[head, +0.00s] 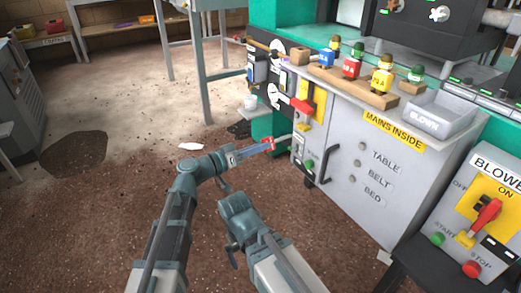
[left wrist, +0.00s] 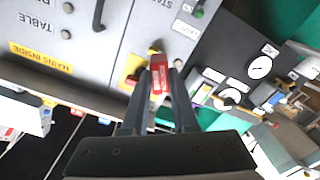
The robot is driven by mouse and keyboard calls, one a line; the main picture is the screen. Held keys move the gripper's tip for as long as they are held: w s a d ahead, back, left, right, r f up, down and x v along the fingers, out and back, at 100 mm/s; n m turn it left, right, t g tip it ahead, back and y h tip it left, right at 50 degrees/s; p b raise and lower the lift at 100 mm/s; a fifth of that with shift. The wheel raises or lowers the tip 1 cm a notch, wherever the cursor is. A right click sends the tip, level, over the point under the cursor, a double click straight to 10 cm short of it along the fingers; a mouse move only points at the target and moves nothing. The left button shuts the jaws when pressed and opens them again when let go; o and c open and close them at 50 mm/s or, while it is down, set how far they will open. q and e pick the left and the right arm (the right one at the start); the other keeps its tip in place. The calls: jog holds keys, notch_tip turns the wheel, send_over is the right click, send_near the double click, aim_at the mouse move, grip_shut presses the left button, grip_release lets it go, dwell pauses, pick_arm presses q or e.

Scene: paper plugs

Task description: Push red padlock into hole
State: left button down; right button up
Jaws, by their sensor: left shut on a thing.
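The red padlock (head: 269,144) is between the fingertips of my left gripper (head: 262,147), which is shut on it. In the left wrist view the padlock (left wrist: 158,78) lies between the two fingers of the left gripper (left wrist: 160,92), its far end pointing to the grey panel. A yellow plate (left wrist: 131,72) shows just beside the padlock there. In the head view a red switch handle (head: 304,106) sits on the panel, with a small yellow part (head: 303,127) below it. I cannot make out the hole. My right gripper (head: 232,250) hangs low in the middle, away from the panel; its fingers are unclear.
The grey cabinet (head: 345,170) has a black door handle (head: 328,165) sticking out near the padlock. A blower control box (head: 480,220) stands at the right. The floor at left is mostly open.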

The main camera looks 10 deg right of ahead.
aim_at(286, 137)
dwell(0.3)
pick_arm(q)
jog(key=shift+x, duration=5)
jog(key=c, duration=0.6)
grip_release()
jog(key=v, duration=1.3)
jog(key=shift+s+a, duration=0.15)
jog(key=shift+a, duration=0.25)
